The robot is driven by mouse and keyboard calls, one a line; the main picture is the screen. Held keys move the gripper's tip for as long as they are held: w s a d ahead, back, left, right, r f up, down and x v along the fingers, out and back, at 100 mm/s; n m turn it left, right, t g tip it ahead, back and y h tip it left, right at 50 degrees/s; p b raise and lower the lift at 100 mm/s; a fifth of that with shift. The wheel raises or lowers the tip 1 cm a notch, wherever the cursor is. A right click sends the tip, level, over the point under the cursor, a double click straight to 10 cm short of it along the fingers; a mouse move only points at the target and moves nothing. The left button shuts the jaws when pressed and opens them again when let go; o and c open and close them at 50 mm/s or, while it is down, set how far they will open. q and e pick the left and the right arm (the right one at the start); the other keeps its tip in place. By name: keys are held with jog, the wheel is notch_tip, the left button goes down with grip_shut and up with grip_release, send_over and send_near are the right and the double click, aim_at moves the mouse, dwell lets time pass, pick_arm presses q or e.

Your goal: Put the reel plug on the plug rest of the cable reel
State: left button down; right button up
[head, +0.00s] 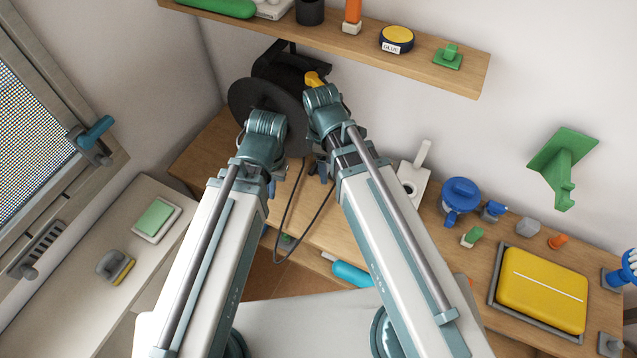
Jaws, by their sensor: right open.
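The cable reel (240,97) is a black disc with a black bracket behind it, against the wall below the shelf. A yellow piece (314,79), which looks like the reel plug, shows beside the bracket, just above my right wrist; its seating on the plug rest cannot be made out. A dark cable (279,235) hangs in a loop below the reel. My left gripper (271,187) is in front of the reel's lower part, mostly hidden by its own arm. My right gripper (321,168) is open, lower right of the reel and near the cable, partly hidden by its arm.
A wooden shelf (440,73) with several items overhangs the reel. The wooden bench (455,262) holds a white holder (411,182), a blue container (460,194) and a yellow case (543,290). A side counter (65,312) and window are at left.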

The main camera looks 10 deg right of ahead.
jog(key=s+a+m, duration=0.3)
jog(key=s+m, duration=0.2)
jog(key=m, duration=0.4)
jog(key=shift+s+m, duration=0.35)
jog(key=shift+m, duration=0.05)
jog(key=shift+c, duration=0.2)
